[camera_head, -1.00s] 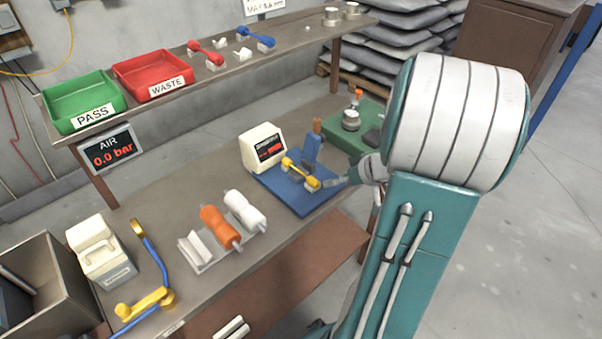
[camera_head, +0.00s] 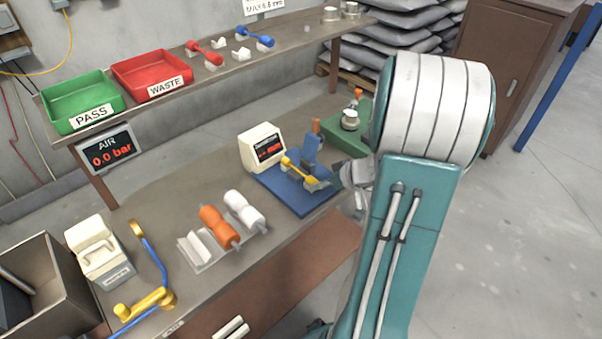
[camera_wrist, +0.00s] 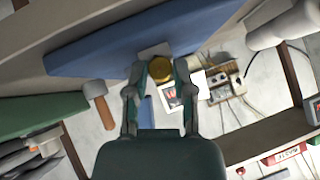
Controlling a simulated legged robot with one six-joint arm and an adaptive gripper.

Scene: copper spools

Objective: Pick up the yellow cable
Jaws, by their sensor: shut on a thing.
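The yellow cable (camera_head: 297,169) is a short dumbbell-shaped piece at the blue fixture (camera_head: 290,197) on the bench. My gripper (camera_head: 327,182) is at the cable's near right end in the head view, partly hidden by my arm. In the wrist view, the cable's round yellow end (camera_wrist: 160,70) sits between the two fingertips of my gripper (camera_wrist: 160,76), which is shut on it. A pale support block shows just behind that end. I cannot tell whether the cable is clear of its supports.
A white display box (camera_head: 262,148) stands beside the fixture at the back left. Orange (camera_head: 220,228) and white (camera_head: 244,208) spools lie on a rack to the left. A green block (camera_head: 347,142) is behind. Green (camera_head: 80,100) and red (camera_head: 150,72) trays stand on the shelf above.

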